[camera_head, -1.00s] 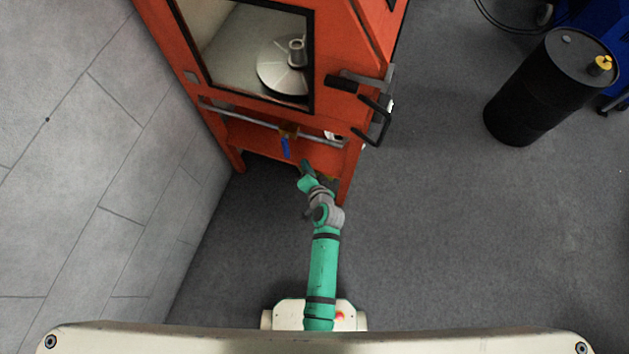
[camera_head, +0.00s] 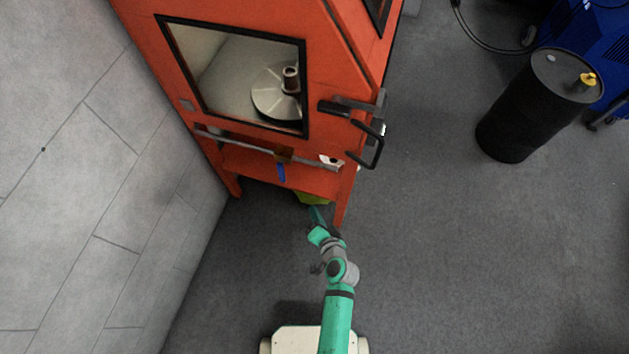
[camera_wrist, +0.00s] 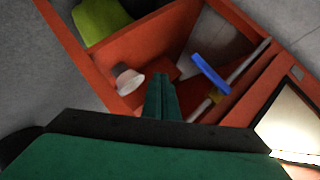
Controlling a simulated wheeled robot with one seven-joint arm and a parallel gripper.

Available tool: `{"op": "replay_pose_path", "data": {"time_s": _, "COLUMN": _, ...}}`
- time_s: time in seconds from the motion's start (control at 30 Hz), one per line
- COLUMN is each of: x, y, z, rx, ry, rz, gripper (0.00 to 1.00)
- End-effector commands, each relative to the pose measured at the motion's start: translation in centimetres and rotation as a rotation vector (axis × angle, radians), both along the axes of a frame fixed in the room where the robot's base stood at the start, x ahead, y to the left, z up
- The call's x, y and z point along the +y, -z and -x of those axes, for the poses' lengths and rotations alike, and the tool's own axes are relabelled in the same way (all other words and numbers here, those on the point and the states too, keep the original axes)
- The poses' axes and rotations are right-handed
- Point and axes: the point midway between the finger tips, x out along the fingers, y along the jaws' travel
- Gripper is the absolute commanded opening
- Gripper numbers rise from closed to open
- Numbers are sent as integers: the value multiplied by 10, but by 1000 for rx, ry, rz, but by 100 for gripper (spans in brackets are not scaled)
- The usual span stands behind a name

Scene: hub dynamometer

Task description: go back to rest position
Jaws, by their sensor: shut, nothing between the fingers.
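My gripper (camera_wrist: 160,97) shows in the wrist view with its two green fingers together and nothing between them. In the head view my gripper (camera_head: 316,214) is at the end of my green and grey arm, in front of the lower front of the orange machine (camera_head: 262,178). It appears apart from the machine. A blue valve handle (camera_head: 281,172) on a horizontal pipe (camera_head: 250,144) is above and left of my gripper; the handle also shows in the wrist view (camera_wrist: 210,73).
The machine's window shows a metal hub disc (camera_head: 277,95). A black door handle (camera_head: 367,148) sticks out at the machine's right. A yellow-green object (camera_head: 313,198) is under the machine. A grey wall (camera_head: 80,180) stands left. A black drum (camera_head: 538,105) stands right; floor between is clear.

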Motion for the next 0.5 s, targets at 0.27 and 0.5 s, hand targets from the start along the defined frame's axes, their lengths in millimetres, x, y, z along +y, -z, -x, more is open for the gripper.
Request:
{"op": "replay_pose_path", "data": {"time_s": 0.27, "x": -2, "y": 0, "z": 1, "rx": 0, "ry": 4, "rz": 4, "gripper": 0}}
{"op": "replay_pose_path", "data": {"time_s": 0.5, "x": -14, "y": -3, "z": 48, "rx": -10, "ry": 29, "rz": 135, "gripper": 0}}
